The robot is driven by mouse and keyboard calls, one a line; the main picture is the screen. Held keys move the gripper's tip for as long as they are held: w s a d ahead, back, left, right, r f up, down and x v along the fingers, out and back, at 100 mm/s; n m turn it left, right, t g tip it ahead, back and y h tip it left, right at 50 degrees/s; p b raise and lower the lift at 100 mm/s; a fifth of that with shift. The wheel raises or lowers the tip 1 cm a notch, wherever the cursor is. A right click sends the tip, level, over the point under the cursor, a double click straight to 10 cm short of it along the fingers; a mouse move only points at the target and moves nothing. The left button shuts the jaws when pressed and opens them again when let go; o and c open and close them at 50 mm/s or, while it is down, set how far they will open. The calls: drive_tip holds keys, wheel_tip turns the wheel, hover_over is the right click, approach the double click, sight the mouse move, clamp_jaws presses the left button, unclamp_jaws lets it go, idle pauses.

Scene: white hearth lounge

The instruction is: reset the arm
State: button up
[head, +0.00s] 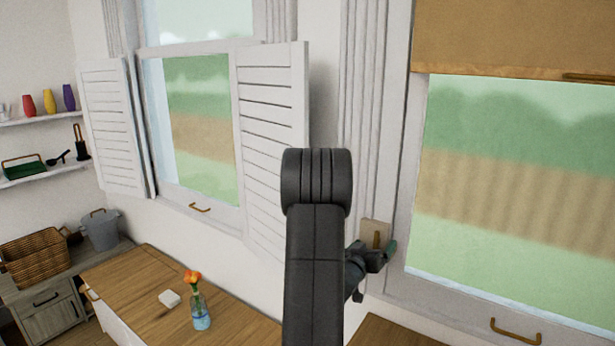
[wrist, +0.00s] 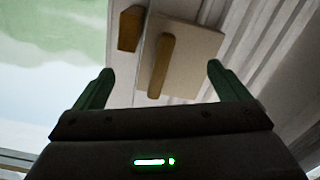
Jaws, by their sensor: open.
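My arm rises in the middle of the head view and hides part of the wall behind it. My gripper (head: 378,250) shows at the right of the arm, just below a small beige wall plate (head: 376,233) with a wooden lever. In the wrist view my gripper (wrist: 160,84) is open, its two green fingers apart with nothing between them. The beige plate (wrist: 196,58) and its wooden lever (wrist: 162,66) lie beyond the fingertips. I cannot tell whether the gripper touches them.
A shuttered window (head: 205,130) is at left and a window with a brown blind (head: 510,40) at right. Below is a wooden-topped cabinet (head: 140,275) with a flower vase (head: 201,315) and a white block (head: 169,299). A basket (head: 35,258) and bucket (head: 100,230) stand at far left.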

drive_tip(key=shift+m+p, duration=0.55)
drive_tip(key=shift+m, duration=1.15)
